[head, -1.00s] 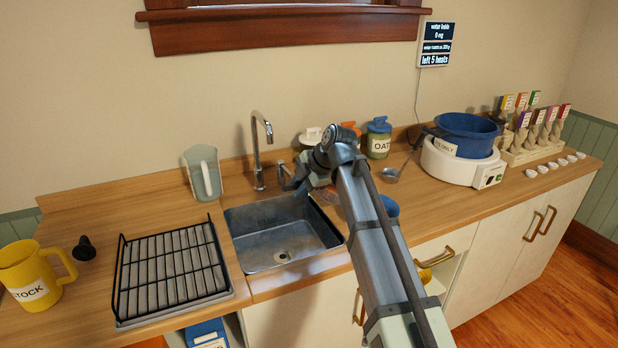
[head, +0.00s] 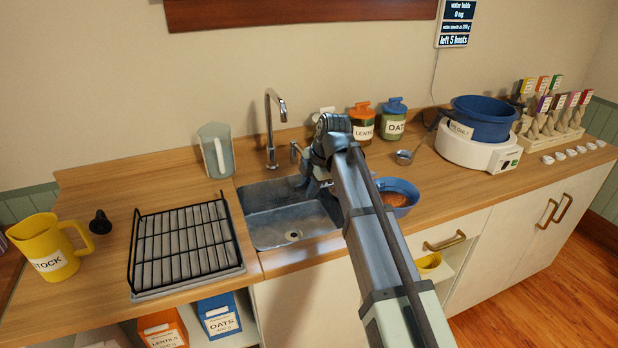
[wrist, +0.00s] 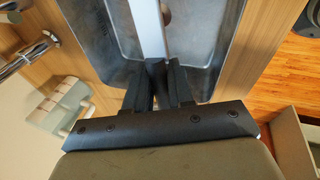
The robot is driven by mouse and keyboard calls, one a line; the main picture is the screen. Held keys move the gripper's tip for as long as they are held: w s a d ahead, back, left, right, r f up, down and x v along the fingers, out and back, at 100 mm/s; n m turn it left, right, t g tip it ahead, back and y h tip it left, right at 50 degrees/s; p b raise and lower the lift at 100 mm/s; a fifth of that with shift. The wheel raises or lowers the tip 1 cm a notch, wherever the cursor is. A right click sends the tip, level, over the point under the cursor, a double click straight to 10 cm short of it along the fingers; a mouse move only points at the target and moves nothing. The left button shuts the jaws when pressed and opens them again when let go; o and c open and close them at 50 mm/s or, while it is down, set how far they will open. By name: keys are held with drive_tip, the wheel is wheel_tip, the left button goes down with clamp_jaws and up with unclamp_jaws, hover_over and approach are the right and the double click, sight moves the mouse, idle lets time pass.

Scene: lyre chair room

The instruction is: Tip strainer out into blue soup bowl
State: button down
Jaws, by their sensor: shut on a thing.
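The blue soup bowl (head: 401,185) stands on the counter right of the sink, partly behind my arm, with reddish-brown contents showing inside. My gripper (wrist: 158,72) is shut on a pale, straight bar (wrist: 150,28), which looks like the strainer's handle. The bar runs away from the fingers over the sink in the wrist view. The strainer's basket is not visible, so I cannot tell what it holds. In the head view my gripper is over the sink's right rear part, left of the bowl, with its fingers mostly hidden by the wrist.
The sink (head: 265,232) has a tall tap (head: 270,130) behind it. A drying rack (head: 185,245) and yellow stock jug (head: 48,247) are left. Lentils (head: 362,121) and oats (head: 394,119) jars, a ladle (head: 404,157) and a blue pot (head: 482,118) on a white heater (head: 470,150) are right.

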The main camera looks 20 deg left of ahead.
idle(0.3)
drive_tip(key=w+a+r, duration=0.1)
drive_tip(key=a+r, duration=0.3)
drive_tip(key=shift+w+a, duration=0.2)
drive_tip(key=shift+a, duration=0.2)
drive_tip(key=s+d+f+n+y, duration=0.1)
drive_tip(key=s+d+n, duration=0.3)
drive_tip(key=s+d, duration=0.4)
drive_tip(key=shift+d+f+n+g, duration=0.3)
drive_tip(key=shift+d+f, duration=0.2)
drive_tip(key=shift+d, duration=0.35)
drive_tip(key=shift+d+r, duration=0.1)
drive_tip(key=shift+d, duration=0.05)
